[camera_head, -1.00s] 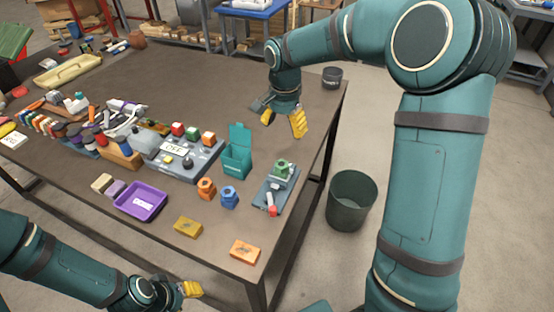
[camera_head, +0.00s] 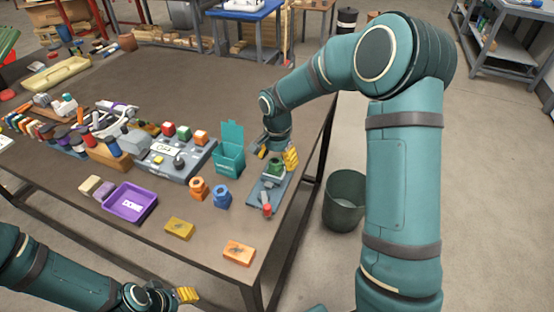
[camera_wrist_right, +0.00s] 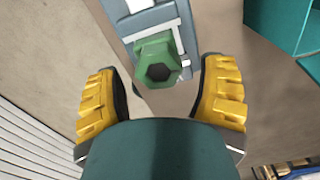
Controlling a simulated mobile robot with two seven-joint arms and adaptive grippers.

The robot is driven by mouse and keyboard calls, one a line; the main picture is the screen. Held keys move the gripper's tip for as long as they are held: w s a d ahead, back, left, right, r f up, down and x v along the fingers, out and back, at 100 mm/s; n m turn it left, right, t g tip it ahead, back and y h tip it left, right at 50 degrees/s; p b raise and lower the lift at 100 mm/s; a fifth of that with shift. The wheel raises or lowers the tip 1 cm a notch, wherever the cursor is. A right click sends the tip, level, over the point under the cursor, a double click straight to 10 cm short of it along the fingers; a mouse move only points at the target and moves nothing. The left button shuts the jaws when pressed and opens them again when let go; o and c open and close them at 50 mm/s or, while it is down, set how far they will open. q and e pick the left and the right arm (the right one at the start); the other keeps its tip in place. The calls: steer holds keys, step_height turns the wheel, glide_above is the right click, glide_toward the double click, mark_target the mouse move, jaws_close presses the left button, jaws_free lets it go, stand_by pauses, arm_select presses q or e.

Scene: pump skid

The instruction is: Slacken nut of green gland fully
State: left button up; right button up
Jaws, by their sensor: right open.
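The green gland (camera_head: 275,166) stands on a grey plate (camera_head: 257,199) near the table's right edge. In the right wrist view its green hexagonal nut (camera_wrist_right: 157,62) shows with a dark hole in its end. My right gripper (camera_head: 277,156) is just above the gland and partly covers it in the head view. In the right wrist view its yellow fingers are spread, one on each side of the nut, with visible gaps. My left gripper (camera_head: 188,294) is low at the left, off the table's front edge; its finger gap is not clear.
A teal open box (camera_head: 229,158) stands left of the plate and shows at the wrist view's upper right. Orange (camera_head: 198,189) and blue (camera_head: 222,196) hexagonal pieces stand nearby. A red-tipped piece (camera_head: 267,210) lies on the plate's near end. A dark bin (camera_head: 345,205) stands on the floor.

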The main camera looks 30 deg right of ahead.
steer(key=c, duration=1.2)
steer(key=shift+n, duration=0.4)
steer(key=n+p, duration=0.1)
steer(key=n, duration=0.2)
steer(key=shift+w+a+n+p, duration=0.1)
steer(key=shift+n+p, duration=0.3)
steer(key=n+p, duration=0.1)
steer(key=n, duration=0.4)
steer(key=shift+a+p, duration=0.2)
steer(key=shift+p, duration=0.1)
steer(key=n, duration=0.3)
steer(key=n+p, duration=0.1)
steer(key=n, duration=0.1)
steer(key=shift+a+n+p, duration=0.2)
steer(key=shift+n+p, duration=0.1)
steer(key=shift+n, duration=0.1)
steer(key=n+p, duration=0.1)
steer(key=n, duration=0.3)
steer(key=shift+a, duration=0.1)
steer(key=shift+n, duration=0.4)
